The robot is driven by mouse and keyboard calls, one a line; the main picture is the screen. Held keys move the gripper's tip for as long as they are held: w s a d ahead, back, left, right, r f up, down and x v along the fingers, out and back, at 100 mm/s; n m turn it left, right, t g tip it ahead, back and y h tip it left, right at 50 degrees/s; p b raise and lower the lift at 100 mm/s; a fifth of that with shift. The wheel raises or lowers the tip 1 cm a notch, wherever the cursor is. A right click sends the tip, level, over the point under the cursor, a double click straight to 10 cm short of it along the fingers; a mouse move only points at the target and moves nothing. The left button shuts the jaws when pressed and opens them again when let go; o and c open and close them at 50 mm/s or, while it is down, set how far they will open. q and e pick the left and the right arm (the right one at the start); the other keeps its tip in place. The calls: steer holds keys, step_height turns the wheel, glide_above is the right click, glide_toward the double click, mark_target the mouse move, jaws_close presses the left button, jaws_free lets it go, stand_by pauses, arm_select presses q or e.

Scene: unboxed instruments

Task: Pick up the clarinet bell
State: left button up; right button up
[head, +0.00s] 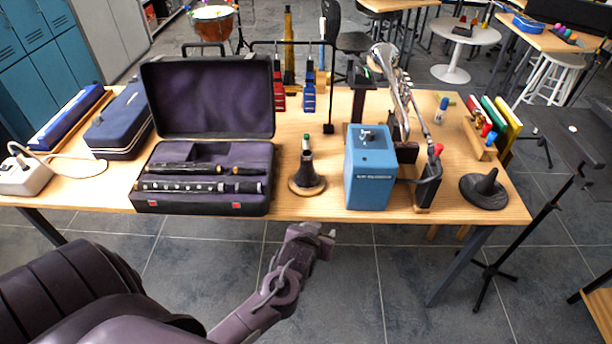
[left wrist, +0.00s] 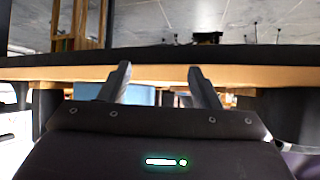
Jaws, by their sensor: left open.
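The clarinet bell (head: 307,172) appears to be the small dark flared piece standing upright, wide end down, near the table's front edge. It stands between the open case and a blue box. My left gripper (head: 326,238) is in front of the table edge, below and slightly right of the bell in the head view, apart from it. In the left wrist view my left gripper (left wrist: 160,82) has its two fingers spread with nothing held between them. I cannot make out the bell in that view. My right gripper is not in view.
The open clarinet case (head: 138,190) with dark clarinet parts lies left of the bell. The blue box (head: 371,168) stands close on its right. The wooden table edge (left wrist: 160,72) crosses the left wrist view.

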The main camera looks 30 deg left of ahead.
arm_select(q)
steer(key=shift+w+a+r+t, duration=0.1)
steer(key=shift+w+r+t, duration=0.05)
steer(key=shift+r, duration=0.45)
steer(key=shift+w+r+t, duration=0.15)
steer(key=shift+r, duration=0.45)
steer(key=n+t+y, duration=0.4)
steer(key=y, duration=0.2)
glide_toward(306, 161)
steer(key=x, duration=0.4)
steer(key=shift+w+a+f+b, duration=0.1)
steer(key=shift+a+f+b, duration=0.15)
steer(key=shift+f+b, duration=0.15)
steer(key=shift+y, duration=0.4)
steer(key=x, duration=0.4)
steer(key=p+x, duration=0.1)
steer(key=x, duration=0.1)
steer(key=shift+w+d+r, duration=0.2)
steer(key=shift+w+r, duration=0.1)
steer(key=shift+w+a+f, duration=0.1)
steer(key=shift+w+a, duration=0.15)
steer(key=shift+w, duration=0.25)
steer(key=c, duration=1.1)
